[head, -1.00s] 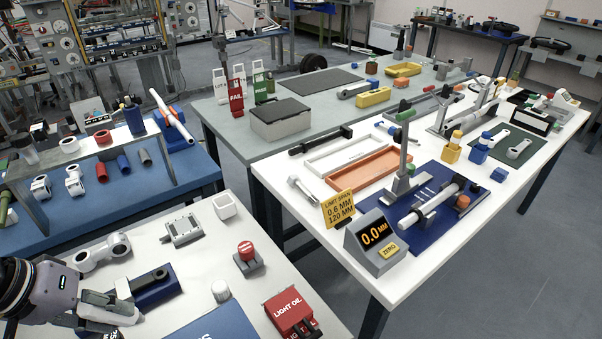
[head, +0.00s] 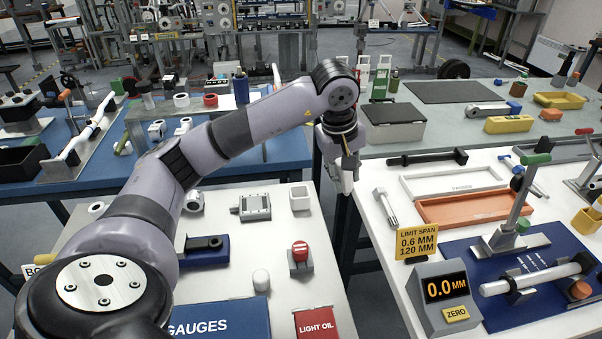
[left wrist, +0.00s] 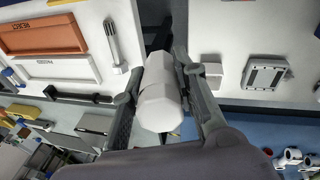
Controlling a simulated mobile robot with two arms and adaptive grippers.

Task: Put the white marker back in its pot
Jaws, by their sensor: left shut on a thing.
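My left gripper (head: 342,172) hangs over the gap between the front-left white table and the right white table. In the left wrist view its fingers (left wrist: 160,82) are shut on the white marker (left wrist: 160,103), a thick white cylinder. In the head view the marker shows small at the fingertips. A white square pot (head: 299,197) with an open top stands on the front-left table, left of and a little below the gripper in the picture. It also shows in the left wrist view (left wrist: 212,72), apart from the marker. My right gripper is out of view.
Near the pot are a grey metal block (head: 254,207), a red button (head: 300,253) and a white knob (head: 261,280).

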